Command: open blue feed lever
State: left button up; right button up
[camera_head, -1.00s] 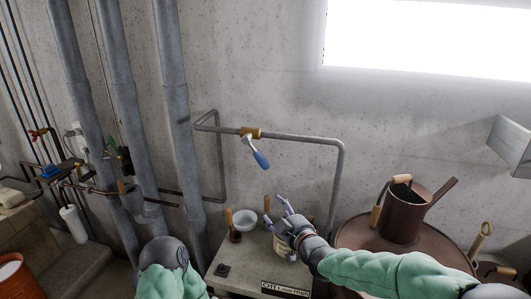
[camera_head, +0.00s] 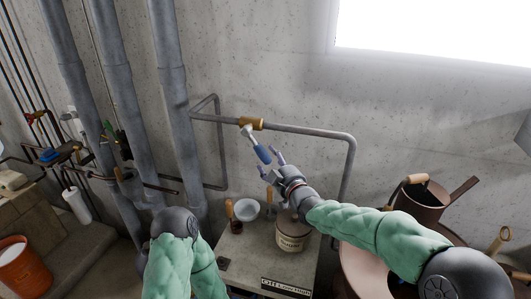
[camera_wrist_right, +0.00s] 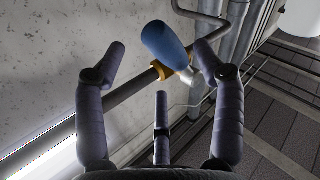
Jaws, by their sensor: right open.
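The blue feed lever (camera_head: 263,153) hangs down and to the right from a brass valve (camera_head: 251,124) on the grey wall pipe. Its handle grip is blue, on a pale metal shank. My right gripper (camera_head: 272,166) is open just below the lever's blue end. In the right wrist view the blue grip (camera_wrist_right: 164,42) shows beyond and between the open fingers of the right gripper (camera_wrist_right: 158,72), with no finger seen closed on it. My left arm shows at the bottom of the head view, but its gripper is not seen.
A bench (camera_head: 240,262) below carries a labelled crock (camera_head: 291,243), a white bowl (camera_head: 247,209) and wooden-handled tools. A brown watering can (camera_head: 418,205) stands on a barrel at the right. Thick vertical pipes (camera_head: 172,90) run left of the valve.

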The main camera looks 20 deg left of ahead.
aim_at(267, 156)
jog(key=shift+p+x, duration=0.35)
jog(key=shift+x, duration=2.25)
jog(key=shift+s+r, duration=0.1)
grip_shut()
